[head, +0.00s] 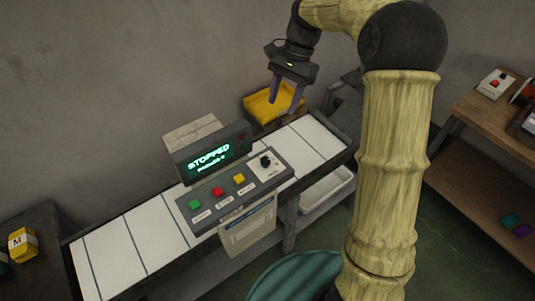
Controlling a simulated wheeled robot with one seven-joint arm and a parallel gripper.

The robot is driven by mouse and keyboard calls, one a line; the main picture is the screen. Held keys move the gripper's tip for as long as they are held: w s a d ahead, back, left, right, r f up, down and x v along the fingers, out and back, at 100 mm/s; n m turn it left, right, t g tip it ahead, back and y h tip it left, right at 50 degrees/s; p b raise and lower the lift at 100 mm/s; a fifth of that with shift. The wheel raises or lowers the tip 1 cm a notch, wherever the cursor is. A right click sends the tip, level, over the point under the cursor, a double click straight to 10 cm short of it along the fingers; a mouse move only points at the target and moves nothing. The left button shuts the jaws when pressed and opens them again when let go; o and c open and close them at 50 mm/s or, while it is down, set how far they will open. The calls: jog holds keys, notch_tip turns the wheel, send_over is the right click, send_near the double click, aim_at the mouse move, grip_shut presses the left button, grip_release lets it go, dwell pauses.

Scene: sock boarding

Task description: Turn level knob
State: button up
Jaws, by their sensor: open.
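The level knob (265,161) is a small black knob on a white plate at the right end of the grey control panel (215,207). Green, red and yellow buttons sit in a row to its left. The display (209,156) behind them reads "STOPPED" in green, with smaller text below that I cannot read surely. My gripper (285,107) is open and empty, with its fingers pointing down. In the picture it is above and slightly right of the knob, apart from it, near the yellow bin.
A yellow bin (262,106) stands behind the white segmented conveyor (128,243). A white tray (326,189) is below the conveyor at right. A wooden shelf (490,122) stands at far right. A yellow packet marked M (22,243) lies on the dark table at left.

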aim_at(266, 159)
jog(key=p+x, duration=0.2)
jog(key=x, duration=1.5)
jog(key=shift+s+f+p, duration=0.1)
jog(key=shift+f+p, duration=0.1)
jog(key=shift+p, duration=0.2)
jog(key=c, duration=1)
